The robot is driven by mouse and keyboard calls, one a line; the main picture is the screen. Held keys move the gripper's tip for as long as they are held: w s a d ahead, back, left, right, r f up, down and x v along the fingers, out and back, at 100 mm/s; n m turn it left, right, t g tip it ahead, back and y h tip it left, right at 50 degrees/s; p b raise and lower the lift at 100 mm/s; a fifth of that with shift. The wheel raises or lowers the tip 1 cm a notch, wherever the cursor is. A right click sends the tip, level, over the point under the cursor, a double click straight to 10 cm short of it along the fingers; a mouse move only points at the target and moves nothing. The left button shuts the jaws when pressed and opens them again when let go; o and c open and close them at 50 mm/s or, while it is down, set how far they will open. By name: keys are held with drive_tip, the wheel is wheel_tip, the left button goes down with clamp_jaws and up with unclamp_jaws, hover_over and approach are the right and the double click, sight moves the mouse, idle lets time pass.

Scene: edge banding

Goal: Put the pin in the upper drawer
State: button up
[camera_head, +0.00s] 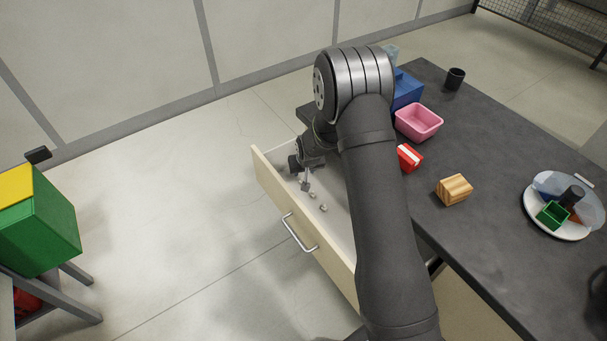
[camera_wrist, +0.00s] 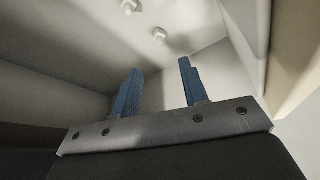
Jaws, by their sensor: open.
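The pale wooden drawer (camera_head: 275,187) is pulled out from under the dark table, with a metal handle on its front. My gripper (camera_head: 306,185) is inside the drawer space, pointing down. In the wrist view my gripper (camera_wrist: 158,66) has its two blue fingers apart with nothing between them. Small pale pieces lie on the drawer floor: one piece (camera_head: 312,195) close to my gripper and another piece (camera_head: 323,208) nearer the handle side. Two pin-like pieces, a nearer one (camera_wrist: 159,35) and a farther one (camera_wrist: 129,6), lie beyond the fingertips. I cannot tell which is the pin.
On the dark table (camera_head: 480,130) stand a pink bin (camera_head: 418,122), a blue box (camera_head: 407,90), a red and white block (camera_head: 409,157), a wooden block (camera_head: 454,190), a black cup (camera_head: 455,79) and a loaded white plate (camera_head: 572,233). Drawer walls stand close around my gripper.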

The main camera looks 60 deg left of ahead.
sight(302, 180)
drive_tip(key=shift+v, duration=1.2)
drive_tip(key=x, duration=1.2)
drive_tip(key=shift+f, duration=0.15)
drive_tip(key=shift+a+r, duration=0.1)
drive_tip(key=shift+r, duration=1.45)
